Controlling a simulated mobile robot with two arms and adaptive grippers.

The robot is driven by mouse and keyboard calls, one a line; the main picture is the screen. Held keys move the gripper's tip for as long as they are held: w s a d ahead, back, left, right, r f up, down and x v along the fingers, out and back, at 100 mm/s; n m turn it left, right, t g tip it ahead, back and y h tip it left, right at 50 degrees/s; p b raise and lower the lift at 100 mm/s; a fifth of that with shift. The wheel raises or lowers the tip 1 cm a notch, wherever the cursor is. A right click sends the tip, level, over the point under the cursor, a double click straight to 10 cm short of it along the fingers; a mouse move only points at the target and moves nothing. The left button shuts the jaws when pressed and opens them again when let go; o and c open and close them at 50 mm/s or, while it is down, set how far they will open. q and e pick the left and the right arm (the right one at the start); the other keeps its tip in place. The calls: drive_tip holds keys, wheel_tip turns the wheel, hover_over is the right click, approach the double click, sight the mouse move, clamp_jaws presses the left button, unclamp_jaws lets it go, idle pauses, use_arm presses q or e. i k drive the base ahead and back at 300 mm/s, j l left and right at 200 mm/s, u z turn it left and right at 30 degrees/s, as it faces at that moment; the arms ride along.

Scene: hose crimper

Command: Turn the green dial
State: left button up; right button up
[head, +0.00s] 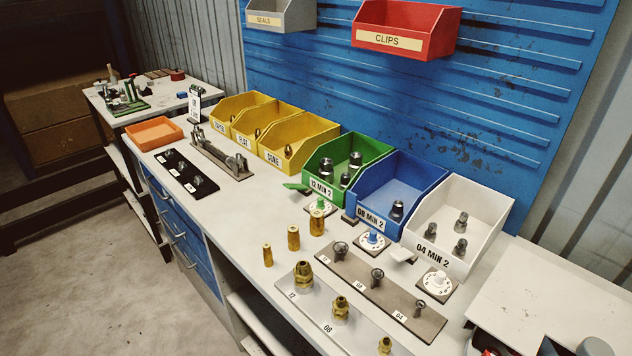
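The green dial (320,206) is a small green knob on a round white marked plate. It sits on the bench directly in front of the green bin (322,190) labelled "12 MIN 2". The plate's markings are too small to read. A green flap or lever (296,187) sticks out just left of it. Neither of my grippers shows in the head view.
A blue dial (373,239) and a white dial (437,281) stand before the blue bin (372,219) and white bin (433,256). Brass fittings (317,222) stand close in front of the green dial. Yellow bins (287,151) are further left.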

sight(320, 204)
drive_tip(key=j+z, duration=0.45)
drive_tip(key=i+j+z, duration=0.1)
drive_tip(key=j+z, duration=0.2)
drive_tip(key=z, duration=0.15)
drive_tip(key=j+z, duration=0.45)
drive_tip(key=k+l, duration=0.05)
drive_tip(key=l, duration=0.05)
